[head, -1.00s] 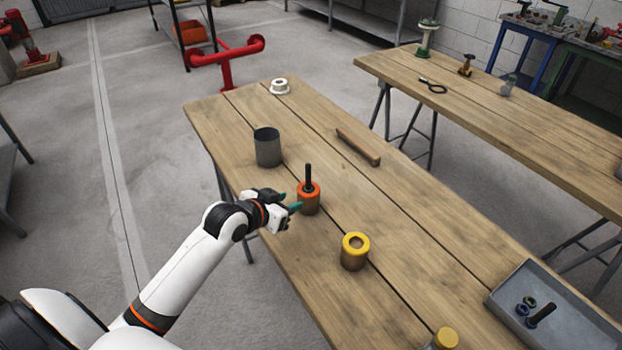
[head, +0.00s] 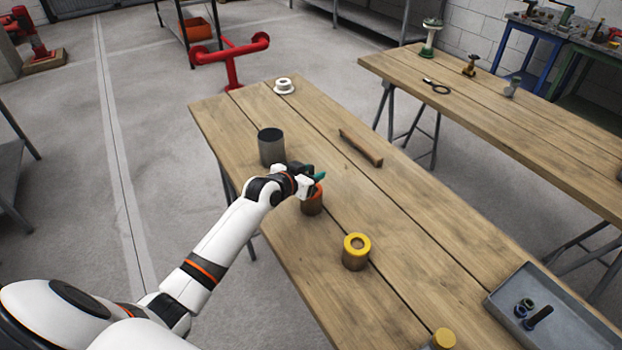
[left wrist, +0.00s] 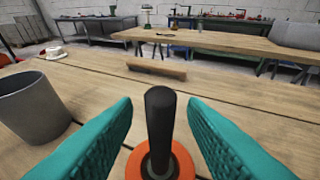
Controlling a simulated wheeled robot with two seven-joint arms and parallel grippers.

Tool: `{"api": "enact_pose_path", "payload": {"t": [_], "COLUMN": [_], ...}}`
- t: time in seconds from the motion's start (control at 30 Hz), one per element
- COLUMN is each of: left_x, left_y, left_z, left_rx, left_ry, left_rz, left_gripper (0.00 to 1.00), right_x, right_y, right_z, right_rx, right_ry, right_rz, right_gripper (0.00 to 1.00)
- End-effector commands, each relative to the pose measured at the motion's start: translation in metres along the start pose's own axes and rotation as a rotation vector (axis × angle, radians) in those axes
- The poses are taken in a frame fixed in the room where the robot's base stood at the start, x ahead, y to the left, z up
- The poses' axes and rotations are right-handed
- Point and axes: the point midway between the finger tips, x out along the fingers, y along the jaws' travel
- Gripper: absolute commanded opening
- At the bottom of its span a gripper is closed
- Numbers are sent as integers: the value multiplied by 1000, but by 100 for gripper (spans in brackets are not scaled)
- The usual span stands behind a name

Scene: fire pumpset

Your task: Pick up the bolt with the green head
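My left gripper (head: 314,182) is over the orange-topped cylinder (head: 312,204) on the near table. In the left wrist view its teal fingers (left wrist: 160,135) are apart, one on each side of an upright black rod (left wrist: 160,125). The rod stands in the orange ring (left wrist: 182,165), with a visible gap to both fingers. No green head shows on this rod. A grey tray (head: 572,325) at lower right holds a dark bolt-like piece (head: 540,317) and small green (head: 528,303) and blue (head: 520,311) pieces. Whether the green piece is a bolt head is too small to tell. My right gripper is not in view.
A dark grey cup (head: 271,148) stands just beyond the gripper. A yellow-topped cylinder (head: 356,252), a wooden bar (head: 361,148) and a white flanged part (head: 284,86) are also on this table (head: 420,235). A second table (head: 500,125) stands behind.

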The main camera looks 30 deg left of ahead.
Motion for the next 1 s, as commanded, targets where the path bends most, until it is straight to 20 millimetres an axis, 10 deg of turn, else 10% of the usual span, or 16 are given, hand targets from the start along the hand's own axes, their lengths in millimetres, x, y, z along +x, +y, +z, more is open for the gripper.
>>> {"api": "enact_pose_path", "payload": {"t": [0.43, 0.7, 1.0], "left_x": [21, 21, 20], "left_y": [0, 0, 0], "left_z": [0, 0, 2], "left_rx": [1, 1, 1], "left_ry": [-1, 0, -2], "left_rz": [0, 0, 0], "left_gripper": [39, 0, 0], "right_x": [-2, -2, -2], "right_y": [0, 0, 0], "right_z": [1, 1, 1], "right_rx": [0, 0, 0], "right_ry": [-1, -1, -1], "right_rz": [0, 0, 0], "right_gripper": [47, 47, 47]}}
